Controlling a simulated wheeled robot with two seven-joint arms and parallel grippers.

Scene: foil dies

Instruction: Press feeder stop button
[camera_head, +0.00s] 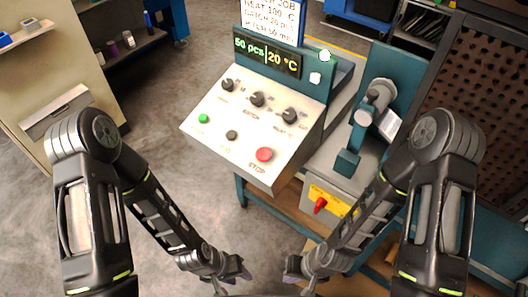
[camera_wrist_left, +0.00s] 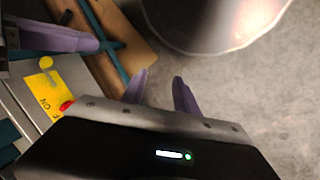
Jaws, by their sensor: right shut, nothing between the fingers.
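The sloped control panel (camera_head: 215,108) stands in front of me, slightly left of centre. It carries a green button (camera_head: 203,118), a small dark button (camera_head: 232,135) and a large red button (camera_head: 264,154) with a label below that seems to read STOP. The other button labels are too small to read. My left gripper (camera_head: 238,277) hangs low in front of the panel, away from the buttons. Its two purple fingers (camera_wrist_left: 161,88) stand apart and empty in the left wrist view. My right gripper (camera_head: 292,277) is low beside it, shut and empty. Nothing touches a button.
Three black knobs, one in the middle (camera_head: 257,99), sit above the buttons. A display (camera_head: 267,54) reads 50 pcs and 20 °C. A teal machine (camera_head: 347,163) stands right of the panel, with a red switch (camera_head: 320,205) on a yellow plate below. Floor is open at left.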

